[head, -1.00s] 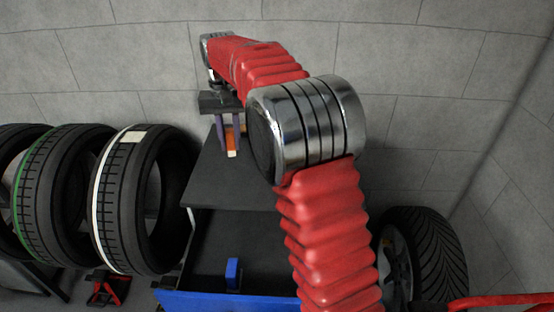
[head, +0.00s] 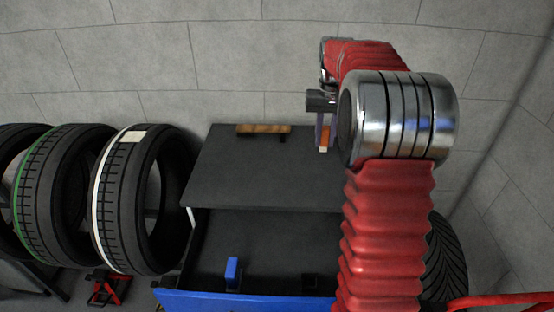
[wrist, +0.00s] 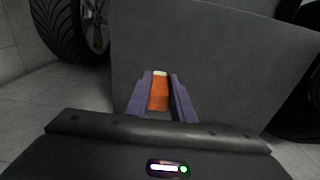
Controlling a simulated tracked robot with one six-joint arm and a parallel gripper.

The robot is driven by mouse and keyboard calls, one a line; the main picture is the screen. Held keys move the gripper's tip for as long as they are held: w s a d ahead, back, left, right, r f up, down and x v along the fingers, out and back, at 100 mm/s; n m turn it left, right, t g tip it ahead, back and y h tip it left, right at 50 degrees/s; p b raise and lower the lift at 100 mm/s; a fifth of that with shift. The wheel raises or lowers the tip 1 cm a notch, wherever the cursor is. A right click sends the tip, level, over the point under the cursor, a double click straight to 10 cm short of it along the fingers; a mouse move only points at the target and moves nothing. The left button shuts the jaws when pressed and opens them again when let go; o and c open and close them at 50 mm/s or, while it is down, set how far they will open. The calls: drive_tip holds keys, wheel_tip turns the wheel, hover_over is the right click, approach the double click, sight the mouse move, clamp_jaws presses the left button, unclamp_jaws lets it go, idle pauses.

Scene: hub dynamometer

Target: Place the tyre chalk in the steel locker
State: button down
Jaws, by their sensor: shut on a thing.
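The tyre chalk, an orange stick with a pale tip (wrist: 158,95), is between the purple fingers of my gripper (wrist: 160,84) in the wrist view. In the head view the chalk (head: 324,138) points downward in my gripper (head: 323,148), over the right rear part of a dark cabinet top. The cabinet (head: 245,178) seems to be the steel locker. Its blue-fronted drawer (head: 245,301) is pulled open toward me. My arm hides the cabinet's right side and part of the drawer.
A wooden-backed item (head: 263,129) lies at the rear of the cabinet top. A blue block-like item (head: 232,272) stands in the drawer. Tyres (head: 140,205) stand at the left, and another tyre (head: 446,262) at the right. A grey block wall is behind.

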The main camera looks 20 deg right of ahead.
sight(323, 147)
drive_tip(key=shift+f, duration=0.15)
drive_tip(key=shift+f, duration=3)
drive_tip(key=shift+f, duration=0.1)
drive_tip(key=shift+f, duration=1.75)
drive_tip(key=c, duration=1.5)
unclamp_jaws()
drive_tip(key=shift+f, duration=0.15)
drive_tip(key=shift+c, duration=0.2)
wheel_tip(323, 147, up, 12)
drive_tip(key=shift+s+a, duration=0.15)
drive_tip(key=shift+s, duration=0.1)
